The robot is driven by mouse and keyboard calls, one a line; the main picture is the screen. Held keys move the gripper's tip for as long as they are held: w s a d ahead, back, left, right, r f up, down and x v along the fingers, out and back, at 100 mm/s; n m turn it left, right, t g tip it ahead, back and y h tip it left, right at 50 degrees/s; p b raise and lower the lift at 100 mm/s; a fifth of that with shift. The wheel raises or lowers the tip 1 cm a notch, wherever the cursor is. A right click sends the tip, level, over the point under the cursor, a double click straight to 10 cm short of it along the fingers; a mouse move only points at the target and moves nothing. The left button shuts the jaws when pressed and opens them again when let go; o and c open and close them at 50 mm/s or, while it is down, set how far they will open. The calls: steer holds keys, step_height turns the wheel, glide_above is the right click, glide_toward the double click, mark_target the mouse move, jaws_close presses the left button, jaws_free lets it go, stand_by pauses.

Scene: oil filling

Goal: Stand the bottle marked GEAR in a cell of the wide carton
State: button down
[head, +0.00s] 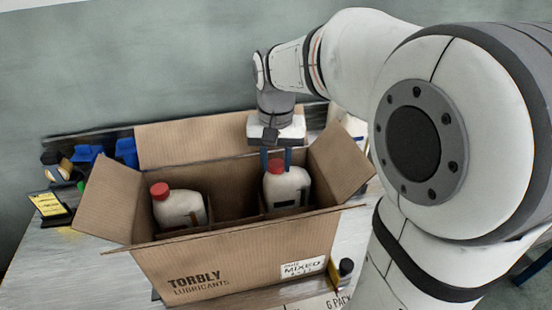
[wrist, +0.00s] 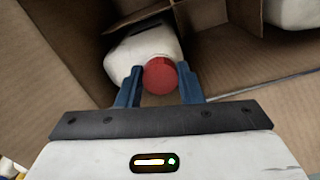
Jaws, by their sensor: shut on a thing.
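The wide carton (head: 225,258) stands open with its flaps spread, marked TORBLY LUBRICANTS and MIXED. My gripper (head: 277,158) points down into its right part, with its blue fingers shut on the red cap of a white bottle (head: 288,188). In the wrist view the cap sits between the fingertips (wrist: 160,78) and the white bottle (wrist: 140,50) extends down beside cardboard dividers. The held bottle is inside the carton; its base is hidden, so I cannot tell whether it touches the floor. Its dark label is too small to read, so GEAR is not confirmed.
Another white bottle with a red cap (head: 180,208) stands in the carton's left part. Blue items (head: 88,153) and a yellow-labelled thing (head: 48,204) lie left of the carton.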

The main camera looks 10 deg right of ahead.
steer(key=shift+f+b, duration=0.55)
steer(key=shift+f, duration=0.3)
steer(key=c, duration=0.9)
jaws_free()
